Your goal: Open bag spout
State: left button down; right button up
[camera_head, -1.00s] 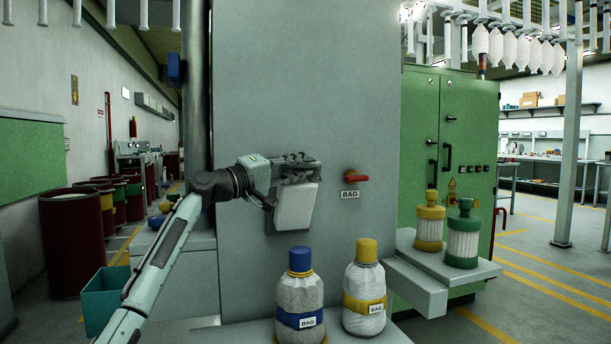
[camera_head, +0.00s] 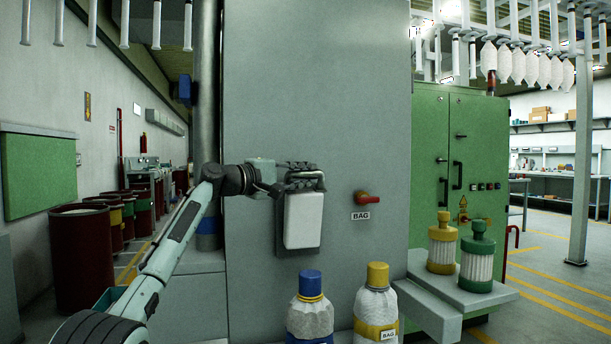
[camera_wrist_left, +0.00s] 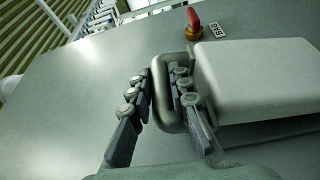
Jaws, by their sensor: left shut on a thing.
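A pale rectangular flap (camera_head: 303,222) with a metal loop handle (camera_head: 321,177) at its top sits on the front of a tall grey cabinet (camera_head: 330,80). My left gripper (camera_head: 300,176) is shut on the handle. In the left wrist view, the fingers of my left gripper (camera_wrist_left: 159,85) lie on both sides of the near bar of the handle (camera_wrist_left: 164,105), beside the flap (camera_wrist_left: 255,80). A red lever (camera_head: 367,197) with a BAG label (camera_head: 361,216) is to the right of the flap. My right gripper is not in view.
A blue-capped bag bottle (camera_head: 310,315) and a yellow-capped one (camera_head: 376,305) stand below the flap. Yellow (camera_head: 442,245) and green (camera_head: 477,262) canisters stand on a grey ledge (camera_head: 440,300) at right. Red drums (camera_head: 82,255) line the left aisle.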

pick_arm(q)
jog(key=shift+d+f, duration=0.1)
jog(key=shift+f, duration=0.15)
jog(key=c, duration=1.4)
grip_release()
jog(key=v, duration=1.2)
